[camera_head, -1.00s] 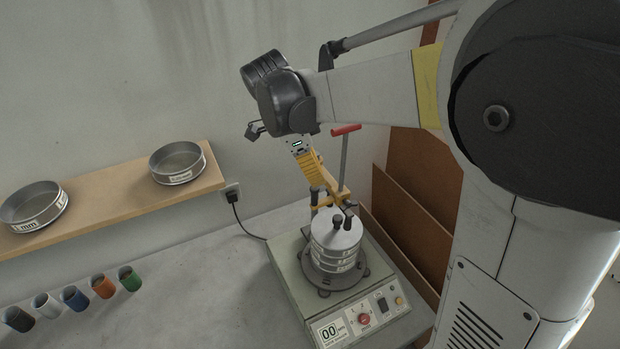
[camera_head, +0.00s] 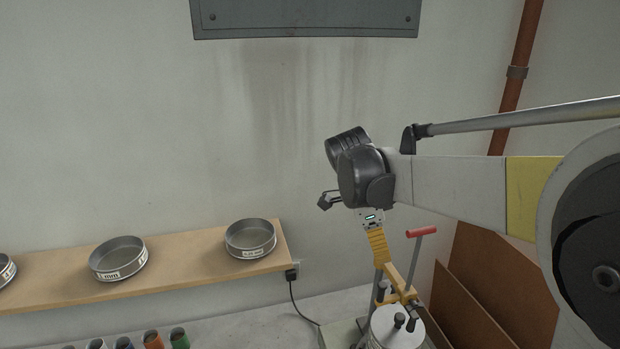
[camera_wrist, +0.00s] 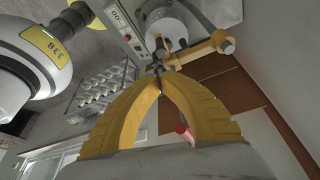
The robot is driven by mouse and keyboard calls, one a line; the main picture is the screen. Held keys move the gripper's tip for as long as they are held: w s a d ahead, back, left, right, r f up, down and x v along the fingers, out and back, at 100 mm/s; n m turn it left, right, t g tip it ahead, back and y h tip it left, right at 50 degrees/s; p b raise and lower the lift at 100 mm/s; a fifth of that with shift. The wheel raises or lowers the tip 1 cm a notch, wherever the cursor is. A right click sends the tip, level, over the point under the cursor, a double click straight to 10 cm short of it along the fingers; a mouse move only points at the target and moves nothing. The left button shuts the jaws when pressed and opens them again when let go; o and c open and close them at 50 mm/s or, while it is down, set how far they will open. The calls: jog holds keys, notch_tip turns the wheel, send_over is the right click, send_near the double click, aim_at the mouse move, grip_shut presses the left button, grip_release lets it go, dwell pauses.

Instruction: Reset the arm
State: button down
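My gripper (camera_head: 382,260) points down beside the sieve shaker's yellow clamp bar (camera_head: 403,288), and the two overlap in the head view. In the wrist view, the yellow fingers of my gripper (camera_wrist: 161,84) converge until their tips meet, with nothing clearly visible between them. The clamp bar (camera_wrist: 212,45) and its dark knobs lie just beyond the tips. I cannot tell whether the tips touch them. The sieve stack's pale lid (camera_head: 390,335) is below, cut off by the head view's lower edge; the stack also shows in the wrist view (camera_wrist: 160,22).
A red-handled post (camera_head: 422,233) stands right of my gripper. A wooden shelf (camera_head: 190,281) on the left wall holds sieve pans (camera_head: 250,238). Several coloured cups (camera_head: 153,340) stand below. Brown boards (camera_head: 490,270) lean at right. A grey panel (camera_head: 305,18) hangs above; open wall lies between.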

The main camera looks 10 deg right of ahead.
jog(key=s+a+f+n+t+y+b, duration=0.1)
jog(key=s+a+f+n+t+b, duration=0.1)
jog(key=s+f+n+b, duration=0.3)
jog(key=s+a+f+n+t+y+b, duration=0.1)
jog(key=s+f+n+t+b, duration=0.2)
jog(key=f+b, duration=1.1)
jog(key=s+a+f+n+t+y+b, duration=0.2)
jog(key=s+f+n+b, duration=0.5)
jog(key=f+n+b, duration=0.3)
jog(key=shift+s+a+f+n+t, duration=0.3)
jog(key=shift+f+n+t, duration=0.1)
jog(key=shift+f+n, duration=0.5)
